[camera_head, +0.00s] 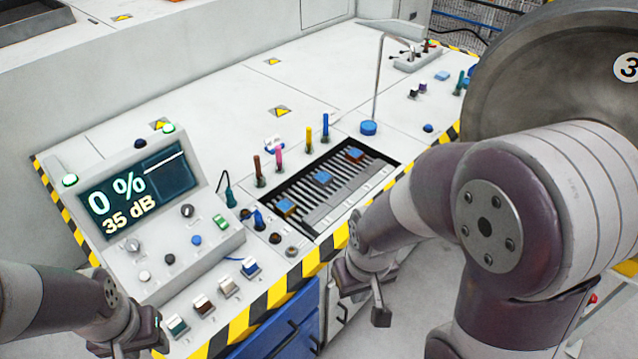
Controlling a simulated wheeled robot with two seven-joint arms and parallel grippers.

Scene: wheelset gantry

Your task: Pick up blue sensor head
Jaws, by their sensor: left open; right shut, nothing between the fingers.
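Several blue-marked parts are in view, and I cannot tell for certain which is the sensor head. A small blue and white block (250,267) stands at the right end of a row on the bench's front edge, beside the console. A dark blue pointed piece (259,219) stands upright right of the console. My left gripper (148,338) is open at the bottom left, below and left of the row, apart from it. My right gripper (364,290) is shut and empty in front of the bench, right of the block and clear of it.
The console (150,215) with its screen stands at the left. A large wheel (550,75) is at the right. The bench's rear surface is mostly free.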

